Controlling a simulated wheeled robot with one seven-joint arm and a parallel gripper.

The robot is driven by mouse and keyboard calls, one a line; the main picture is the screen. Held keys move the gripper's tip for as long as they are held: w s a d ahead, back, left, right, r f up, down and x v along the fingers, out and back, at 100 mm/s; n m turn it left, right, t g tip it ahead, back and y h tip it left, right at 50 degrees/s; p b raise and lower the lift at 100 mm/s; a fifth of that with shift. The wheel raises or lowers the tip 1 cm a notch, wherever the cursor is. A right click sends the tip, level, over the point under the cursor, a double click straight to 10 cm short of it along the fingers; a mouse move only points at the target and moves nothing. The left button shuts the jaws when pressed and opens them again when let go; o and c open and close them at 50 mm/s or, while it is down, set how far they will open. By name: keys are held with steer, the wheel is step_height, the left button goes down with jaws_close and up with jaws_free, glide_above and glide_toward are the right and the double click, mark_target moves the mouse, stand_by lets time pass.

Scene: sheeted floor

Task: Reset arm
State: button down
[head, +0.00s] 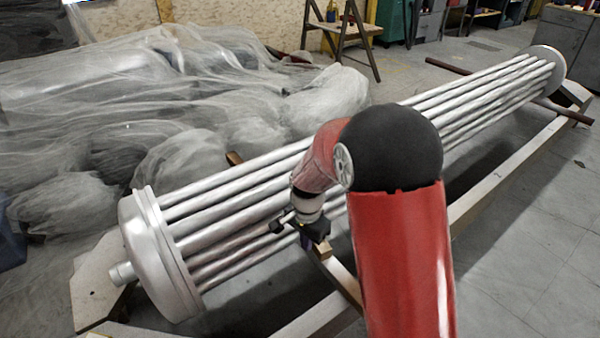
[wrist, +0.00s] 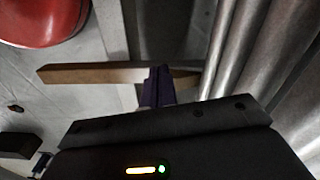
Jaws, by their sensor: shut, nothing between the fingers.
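My red and black arm reaches forward in the head view. My gripper (head: 304,241) points down in front of the tube bundle (head: 240,225), near its lower side. In the wrist view my gripper's dark fingers (wrist: 159,75) are together with nothing held. They overlap a wooden bar (wrist: 90,73) in the picture; I cannot tell whether they touch it. The arm hides part of the tube bundle in the head view.
The tube bundle rests on a wooden frame (head: 500,181). Plastic-sheeted heaps (head: 90,100) fill the left back. A folding chair (head: 343,36) and grey cabinets (head: 569,47) stand behind. Floor (head: 530,250) at the right is clear.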

steer(key=shift+r, duration=0.1)
steer(key=s+d+r+n+t, duration=0.25)
steer(key=s+d+r, duration=0.35)
steer(key=r, duration=0.4)
steer(key=s+d+r+n+t, duration=0.1)
steer(key=s+d+r+n, duration=0.2)
steer(key=s+r, duration=0.55)
steer(key=s+d+r+n+t, duration=0.2)
steer(key=s+d+r+n, duration=0.1)
steer(key=s, duration=0.4)
steer(key=shift+s+r, duration=0.15)
steer(key=shift+r, duration=0.1)
steer(key=shift+n, duration=0.25)
